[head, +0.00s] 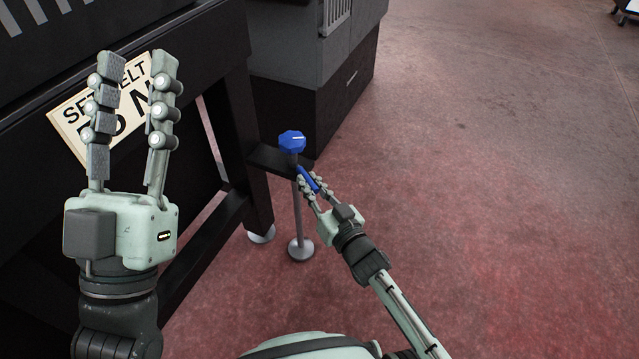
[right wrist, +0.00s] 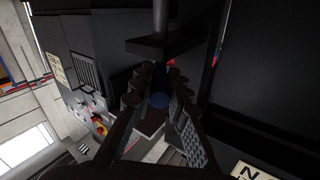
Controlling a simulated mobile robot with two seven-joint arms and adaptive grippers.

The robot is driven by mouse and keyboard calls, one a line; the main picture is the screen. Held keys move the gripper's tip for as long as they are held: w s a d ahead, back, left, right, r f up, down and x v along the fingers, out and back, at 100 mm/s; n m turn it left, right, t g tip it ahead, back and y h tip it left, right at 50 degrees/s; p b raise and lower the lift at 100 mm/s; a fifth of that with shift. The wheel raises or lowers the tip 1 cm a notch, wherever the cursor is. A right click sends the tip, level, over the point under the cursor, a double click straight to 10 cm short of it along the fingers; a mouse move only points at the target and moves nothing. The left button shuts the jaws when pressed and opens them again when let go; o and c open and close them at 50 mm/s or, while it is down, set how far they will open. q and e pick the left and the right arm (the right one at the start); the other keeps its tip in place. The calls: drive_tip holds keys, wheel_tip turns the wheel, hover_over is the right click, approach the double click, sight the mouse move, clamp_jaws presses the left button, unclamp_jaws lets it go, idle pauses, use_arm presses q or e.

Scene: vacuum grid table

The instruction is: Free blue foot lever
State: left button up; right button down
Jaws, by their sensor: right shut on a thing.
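The blue foot lever (head: 308,180) sticks out below a black bracket at the table's leg. My right gripper (head: 309,184) is shut on this lever, with its fingers on both sides of it. In the right wrist view the blue lever (right wrist: 160,98) sits between the two fingers (right wrist: 160,105), under the dark bracket; that view is dark. A blue knob (head: 292,141) stands on top of the bracket, above the lever. My left gripper (head: 135,75) is open and empty, raised in front of the table's side.
The black bracket (head: 268,158) juts from the table leg. Below it a metal post ends in a round foot (head: 301,249) on the floor. A sign (head: 70,118) is on the table's side, partly behind my left gripper. A dark cabinet (head: 318,105) stands behind. The red floor at right is clear.

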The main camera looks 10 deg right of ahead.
drive_tip(key=shift+s+a+m+h, duration=0.15)
drive_tip(key=shift+a+m+h, duration=0.1)
drive_tip(key=shift+m+h, duration=0.4)
drive_tip(key=c, duration=1.5)
unclamp_jaws()
drive_tip(key=shift+o, duration=0.2)
drive_tip(key=v, duration=0.7)
drive_tip(key=shift+s, duration=0.25)
drive_tip(key=shift+f, duration=0.1)
